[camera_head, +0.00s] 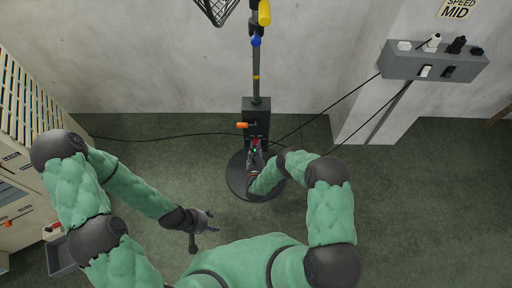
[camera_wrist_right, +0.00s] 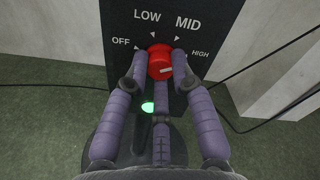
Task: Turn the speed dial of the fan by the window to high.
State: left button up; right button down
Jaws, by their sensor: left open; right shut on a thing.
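The fan's dark control box (camera_head: 256,108) stands on a round base (camera_head: 237,180) at the foot of a pole. In the right wrist view, the red speed dial (camera_wrist_right: 159,60) sits on the box face (camera_wrist_right: 125,20) among the labels OFF, LOW, MID and HIGH. A white mark on the dial lies low on its face, slanting toward the right; its exact setting is unclear. My right gripper (camera_head: 256,144) is shut on the dial, its fingers (camera_wrist_right: 161,62) around it. My left gripper (camera_head: 208,222) is open and empty above the floor, left of the base.
A green light (camera_wrist_right: 148,107) glows below the dial. An orange handle (camera_head: 242,125) sticks out left of the box. Cables run across the floor and up to a grey socket box (camera_head: 435,66) on the right pillar. A sign (camera_head: 459,9) reads SPEED MID. A cabinet (camera_head: 25,165) stands left.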

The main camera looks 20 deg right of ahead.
jog(key=shift+a+m, duration=0.2)
jog(key=shift+m, duration=1)
jog(key=c, duration=1.1)
grip_release()
jog(key=shift+o, duration=0.2)
jog(key=shift+d, duration=0.1)
jog(key=v, duration=1.2)
